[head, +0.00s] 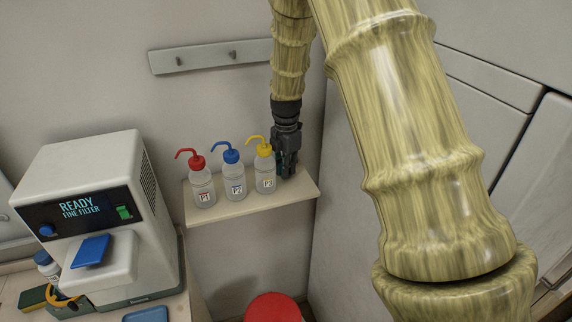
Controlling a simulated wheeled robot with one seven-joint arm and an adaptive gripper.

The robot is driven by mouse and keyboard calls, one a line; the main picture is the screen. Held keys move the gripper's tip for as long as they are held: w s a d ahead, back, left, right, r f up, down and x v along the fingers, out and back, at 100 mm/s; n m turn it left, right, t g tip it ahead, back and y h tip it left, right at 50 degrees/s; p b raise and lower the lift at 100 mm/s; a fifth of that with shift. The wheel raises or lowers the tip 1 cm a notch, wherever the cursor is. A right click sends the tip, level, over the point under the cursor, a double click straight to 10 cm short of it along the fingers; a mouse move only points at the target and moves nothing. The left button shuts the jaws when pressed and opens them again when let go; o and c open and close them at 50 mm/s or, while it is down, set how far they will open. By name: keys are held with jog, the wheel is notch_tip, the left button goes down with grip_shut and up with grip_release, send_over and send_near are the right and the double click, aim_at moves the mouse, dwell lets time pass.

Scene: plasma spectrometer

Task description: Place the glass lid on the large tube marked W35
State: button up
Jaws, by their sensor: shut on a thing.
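My gripper (288,168) points down over the right end of a small wall shelf (300,188), just right of the yellow-capped bottle. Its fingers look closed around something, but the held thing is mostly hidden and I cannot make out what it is. A dark teal patch shows at the fingers' left side. I cannot make out the glass lid or the large tube marked W35 in the head view.
On the shelf stand bottles with red (202,186), blue (234,178) and yellow (265,171) spouted caps, labelled P1, P2 and P3. A white instrument (85,180) reading "READY FINE FILTER" stands left. A red round top (272,307) is below. A hook rail (208,57) hangs above.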

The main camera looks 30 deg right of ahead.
jog(key=shift+f, duration=0.15)
jog(key=shift+f, duration=0.1)
jog(key=o, duration=0.7)
